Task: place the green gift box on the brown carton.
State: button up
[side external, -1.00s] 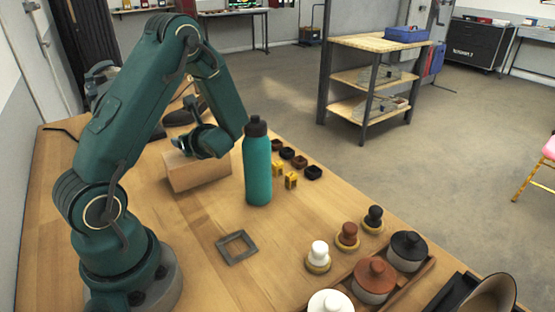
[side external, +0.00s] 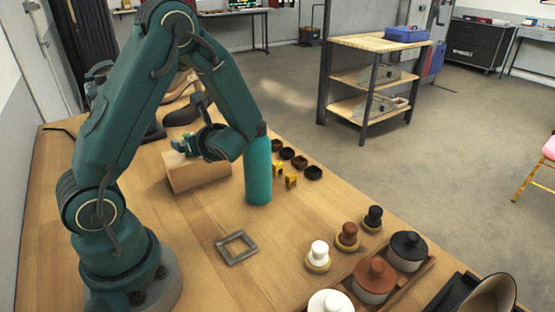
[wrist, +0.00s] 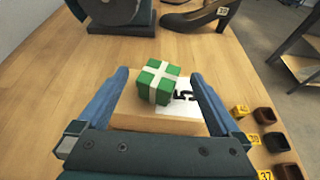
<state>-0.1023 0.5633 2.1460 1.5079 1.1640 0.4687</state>
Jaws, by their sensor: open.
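The green gift box (wrist: 158,82) with a white ribbon appears in the wrist view on top of the brown carton (wrist: 130,111), near its far edge. The carton's white label shows beside and under the box. The carton also stands on the table in the side view (side external: 200,177), where I cannot clearly make out the gift box. My gripper (wrist: 160,76) is open, with one blue finger on each side of the box and gaps between. In the side view my gripper (side external: 184,144) is over the carton.
A grey square frame (side external: 236,247) lies nearer. Dark shoes (wrist: 197,17) stand behind the carton.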

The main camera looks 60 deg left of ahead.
jog(key=s+d+r+n+t+h, duration=0.1)
jog(key=d+r+n+h, duration=0.1)
jog(key=d+n+h, duration=0.2)
jog(key=s+d+r+n+t+h, duration=0.2)
jog(key=d+n+h, duration=0.3)
jog(key=d, duration=0.8)
jog(key=s+d+r+n+t+h, duration=0.2)
jog(key=d+n+h, duration=0.2)
jog(key=d+n, duration=0.4)
jog(key=shift+d+r+n, duration=0.35)
jog(key=shift+n, duration=0.25)
